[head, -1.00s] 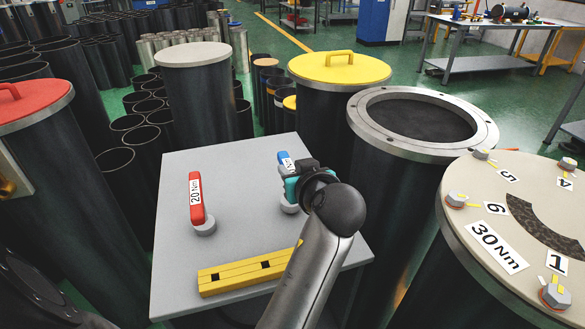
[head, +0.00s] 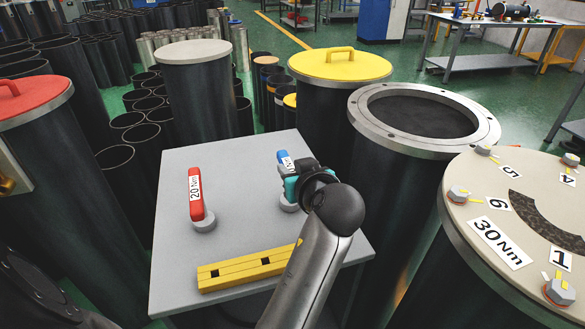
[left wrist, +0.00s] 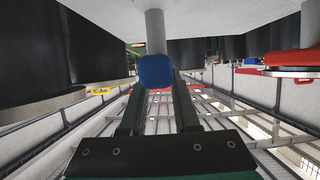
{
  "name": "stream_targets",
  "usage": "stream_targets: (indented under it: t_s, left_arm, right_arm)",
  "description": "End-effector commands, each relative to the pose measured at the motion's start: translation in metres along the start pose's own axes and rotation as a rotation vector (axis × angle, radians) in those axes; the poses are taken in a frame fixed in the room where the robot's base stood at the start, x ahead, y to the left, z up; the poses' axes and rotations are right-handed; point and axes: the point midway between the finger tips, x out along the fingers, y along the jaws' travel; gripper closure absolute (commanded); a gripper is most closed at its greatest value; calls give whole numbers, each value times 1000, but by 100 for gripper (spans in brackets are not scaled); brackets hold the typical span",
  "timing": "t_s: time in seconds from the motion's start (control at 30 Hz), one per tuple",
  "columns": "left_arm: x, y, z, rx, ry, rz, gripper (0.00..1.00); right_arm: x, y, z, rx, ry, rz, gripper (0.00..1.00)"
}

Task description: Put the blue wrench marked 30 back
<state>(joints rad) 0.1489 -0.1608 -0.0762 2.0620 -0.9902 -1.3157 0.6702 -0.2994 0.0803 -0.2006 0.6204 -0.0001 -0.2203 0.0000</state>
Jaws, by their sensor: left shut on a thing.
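The blue wrench (head: 283,157) is on the grey square table, its white label mostly hidden by my left gripper. Its grey round socket end (head: 288,206) shows below the gripper, at or just above the tabletop; I cannot tell which. My left gripper (head: 303,184) is shut on the wrench. In the left wrist view the wrench's blue end (left wrist: 157,71) sits between the fingers. A red wrench marked 20 Nm (head: 196,197) stands on its grey socket to the left. The table (head: 245,235) is otherwise mostly bare. My right gripper is not in view.
A yellow slotted bar (head: 240,272) lies at the table's front. A flanged cylinder marked 30 Nm (head: 460,205), with several bolts on its lid, stands at right. An open flanged cylinder (head: 365,118) and a yellow-lidded one (head: 315,66) stand behind.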

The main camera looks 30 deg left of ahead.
Motion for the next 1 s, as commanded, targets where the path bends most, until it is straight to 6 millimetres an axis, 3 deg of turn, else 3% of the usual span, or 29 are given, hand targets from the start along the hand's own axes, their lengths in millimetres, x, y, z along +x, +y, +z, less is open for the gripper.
stream_targets:
  t_s: [0.27,0.3,0.6,1.0]
  left_arm:
    - [-1,2,8,0,-9,6,100]
    - [-1,2,8,0,-10,7,68]
    - [-1,3,9,1,-12,7,35]
    - [-1,3,9,2,-14,7,35]
  right_arm:
    - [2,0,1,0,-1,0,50]
    - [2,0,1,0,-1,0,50]
    - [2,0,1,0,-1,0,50]
    - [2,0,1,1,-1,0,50]
